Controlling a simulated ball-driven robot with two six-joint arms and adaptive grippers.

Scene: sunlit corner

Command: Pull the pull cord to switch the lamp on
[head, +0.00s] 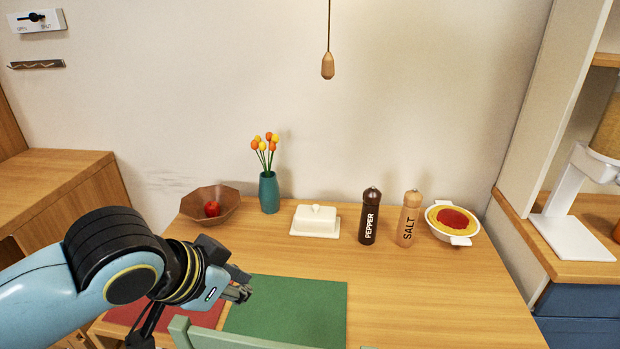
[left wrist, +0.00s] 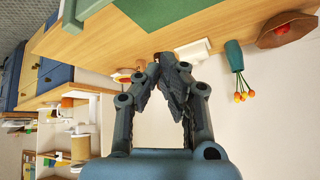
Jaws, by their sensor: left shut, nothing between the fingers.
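The pull cord (head: 328,25) hangs down in front of the wall at the top middle of the head view, with a wooden knob (head: 328,66) at its lower end. The lamp itself is not in view. My left gripper (head: 243,292) is low over the table's front left, well below and to the left of the knob. Its fingers meet at the tips in the left wrist view (left wrist: 168,58), shut and empty. The cord does not show in the left wrist view. My right gripper is not in view.
On the table (head: 430,290) stand a wooden bowl (head: 226,199), a teal vase (head: 269,192) with flowers, a white butter dish (head: 315,222), pepper (head: 369,217) and salt (head: 408,220) mills and a pasta dish (head: 452,238). A green mat (head: 290,308) lies in front. Space around the knob is clear.

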